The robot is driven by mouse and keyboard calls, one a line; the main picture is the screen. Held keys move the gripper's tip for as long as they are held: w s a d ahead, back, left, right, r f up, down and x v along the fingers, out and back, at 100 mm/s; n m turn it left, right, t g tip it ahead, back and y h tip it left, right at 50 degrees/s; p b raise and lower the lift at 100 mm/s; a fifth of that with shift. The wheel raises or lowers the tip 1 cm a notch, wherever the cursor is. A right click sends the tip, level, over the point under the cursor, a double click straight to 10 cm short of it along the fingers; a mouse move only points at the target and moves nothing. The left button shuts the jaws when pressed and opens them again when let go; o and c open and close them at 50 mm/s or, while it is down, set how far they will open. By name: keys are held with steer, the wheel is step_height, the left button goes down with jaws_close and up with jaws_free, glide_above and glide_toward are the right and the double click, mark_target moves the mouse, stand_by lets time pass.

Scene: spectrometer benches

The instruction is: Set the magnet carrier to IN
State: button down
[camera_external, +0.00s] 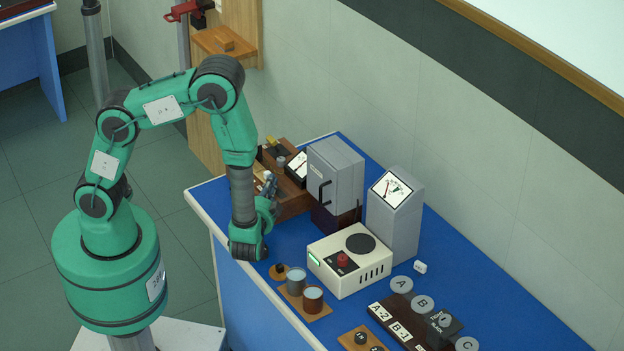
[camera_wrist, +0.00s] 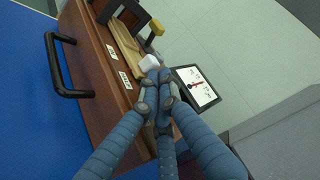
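A brown wooden box (camera_external: 293,200) stands at the far left of the blue bench; it also shows in the wrist view (camera_wrist: 92,62). A small white block (camera_wrist: 148,61) shows just beyond my fingertips. My gripper (camera_wrist: 157,78) has its blue fingers drawn together over the box top. I cannot tell whether the tips touch the white block. In the external view my gripper (camera_external: 269,184) is beside the box, partly hidden by my wrist.
A black handle (camera_wrist: 60,64) juts from the box's side. A yellow-topped black part (camera_wrist: 155,27) stands at its far end. A tilted dial meter (camera_wrist: 196,86) is close right of my fingers. A grey cabinet (camera_external: 338,172) and a cream stirrer (camera_external: 348,265) stand further along the bench.

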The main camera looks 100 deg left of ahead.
mark_target(266, 177)
steer(key=shift+s+a, duration=1.15)
steer(key=shift+s, duration=0.05)
steer(key=shift+w+d, duration=0.1)
steer(key=shift+w+d+b, duration=0.45)
steer(key=shift+w+d, duration=0.1)
steer(key=shift+w, duration=0.05)
steer(key=shift+w+d, duration=0.45)
steer(key=shift+d, duration=0.2)
steer(key=shift+w+d, duration=0.4)
steer(key=shift+d, duration=0.2)
steer(key=d+p, duration=0.2)
steer(key=d, duration=1.7)
steer(key=shift+s, duration=0.1)
